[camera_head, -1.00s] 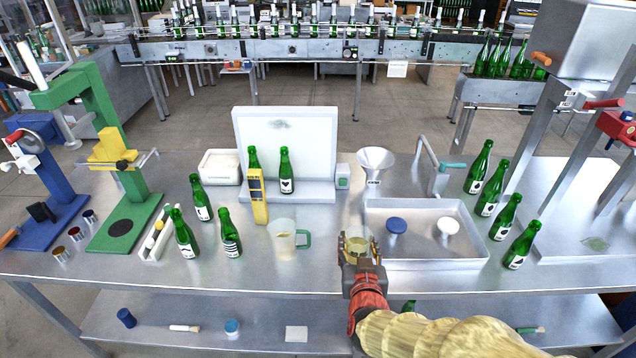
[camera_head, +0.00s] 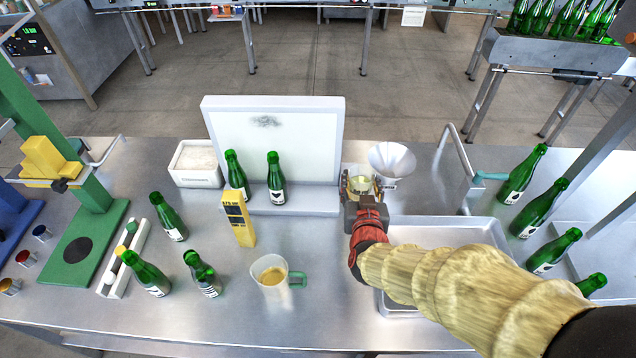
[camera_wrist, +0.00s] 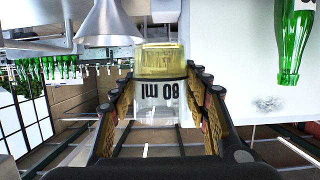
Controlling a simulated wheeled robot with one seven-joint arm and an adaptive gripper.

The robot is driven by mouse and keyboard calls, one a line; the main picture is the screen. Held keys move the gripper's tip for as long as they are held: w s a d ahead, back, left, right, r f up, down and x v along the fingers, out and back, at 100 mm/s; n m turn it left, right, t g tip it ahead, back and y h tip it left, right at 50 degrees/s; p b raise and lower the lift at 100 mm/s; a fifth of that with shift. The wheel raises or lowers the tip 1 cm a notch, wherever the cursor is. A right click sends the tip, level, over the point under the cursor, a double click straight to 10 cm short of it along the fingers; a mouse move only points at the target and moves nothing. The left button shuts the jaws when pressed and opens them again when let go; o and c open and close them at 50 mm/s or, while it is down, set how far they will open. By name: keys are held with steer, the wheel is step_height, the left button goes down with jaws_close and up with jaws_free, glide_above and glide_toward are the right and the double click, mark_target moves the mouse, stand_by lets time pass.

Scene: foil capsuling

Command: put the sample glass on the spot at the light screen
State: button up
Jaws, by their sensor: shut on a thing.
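My gripper (camera_head: 362,190) is shut on the sample glass (camera_head: 361,181), a clear cup with pale yellow liquid. In the wrist view the glass (camera_wrist: 160,65) sits between both fingers, with an upside-down "80 ml" mark. The light screen (camera_head: 315,130) is a white upright panel with a grey smudge and a pale ledge (camera_head: 310,199) at its foot. The glass is just right of the ledge's right end; I cannot tell its height above the table. Two green bottles (camera_head: 276,180) stand at the ledge. No marked spot is clear; my gripper may hide it.
A metal funnel (camera_head: 392,160) stands close to the right of the glass. A yellow handheld meter (camera_head: 238,222) and a jug with a green handle (camera_head: 268,272) stand in front of the screen. A metal tray (camera_head: 470,236) lies under my arm. Bare table lies between jug and ledge.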

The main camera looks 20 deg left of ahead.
steer(key=w+a+f+b, duration=0.1)
steer(key=a+f, duration=0.2)
steer(key=a, duration=0.1)
steer(key=w+a+f, duration=0.2)
steer(key=a+f, duration=0.1)
steer(key=a, duration=0.1)
steer(key=w+a+f+b, duration=0.1)
steer(key=w+a+f, duration=0.1)
steer(key=a+f, duration=0.1)
steer(key=shift+a+b, duration=0.35)
steer(key=shift+a, duration=0.45)
steer(key=shift+w+a+f, duration=0.1)
steer(key=shift+a+f, duration=0.05)
steer(key=shift+f, duration=0.1)
steer(key=shift+a+f+b, duration=0.15)
steer(key=shift+f+b, duration=0.5)
steer(key=shift+f, duration=1.05)
steer(key=shift+f, duration=0.2)
steer(key=o, duration=1.4)
steer(key=shift+r, duration=0.15)
